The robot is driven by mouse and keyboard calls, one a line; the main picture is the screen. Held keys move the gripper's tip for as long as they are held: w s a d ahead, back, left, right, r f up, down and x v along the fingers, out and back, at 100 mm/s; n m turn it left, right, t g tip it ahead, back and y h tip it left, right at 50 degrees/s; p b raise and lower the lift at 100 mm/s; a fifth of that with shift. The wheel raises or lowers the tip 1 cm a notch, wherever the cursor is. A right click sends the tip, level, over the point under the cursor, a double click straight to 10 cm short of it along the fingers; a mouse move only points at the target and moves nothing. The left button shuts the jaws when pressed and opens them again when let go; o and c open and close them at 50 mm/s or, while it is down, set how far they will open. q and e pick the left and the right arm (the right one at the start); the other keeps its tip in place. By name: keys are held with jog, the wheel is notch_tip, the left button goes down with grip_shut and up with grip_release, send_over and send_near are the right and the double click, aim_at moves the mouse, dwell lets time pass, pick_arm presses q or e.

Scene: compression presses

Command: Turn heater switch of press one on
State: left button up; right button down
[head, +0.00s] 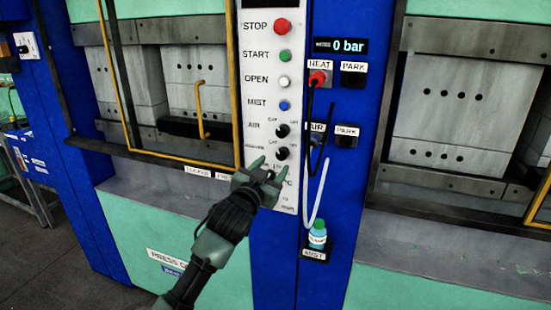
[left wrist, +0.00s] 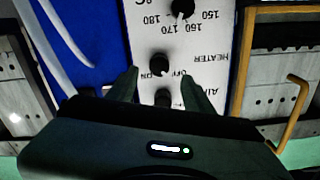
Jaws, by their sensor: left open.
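The press control panel (head: 255,90) is a white strip of buttons and black knobs on a blue post. The heater switch (left wrist: 160,65) is a black knob beside the HEATER label in the left wrist view, where the panel appears upside down. A matching black knob (head: 282,153) shows just above my left gripper (head: 271,165) in the head view. My left gripper is open and empty at the panel's lower part. In the left wrist view the heater knob lies in line between its fingertips (left wrist: 160,76); contact cannot be told. The knob's setting is too small to read surely.
A temperature dial (left wrist: 182,8) and another black knob (left wrist: 162,97) flank the heater switch. Hoses and a red plug (head: 318,78) are on the post to the right. A small bottle (head: 318,235) stands below them. A yellow guard frame (head: 180,157) is left.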

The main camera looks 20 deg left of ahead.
aim_at(281, 156)
pick_arm(q)
jog(key=shift+w+d+f+p, duration=0.1)
jog(key=shift+w+p, duration=0.2)
jog(key=shift+w, duration=1.3)
jog(key=shift+w+d+p, duration=0.1)
jog(key=shift+w+p, duration=0.15)
jog(key=shift+w, duration=1.35)
grip_shut()
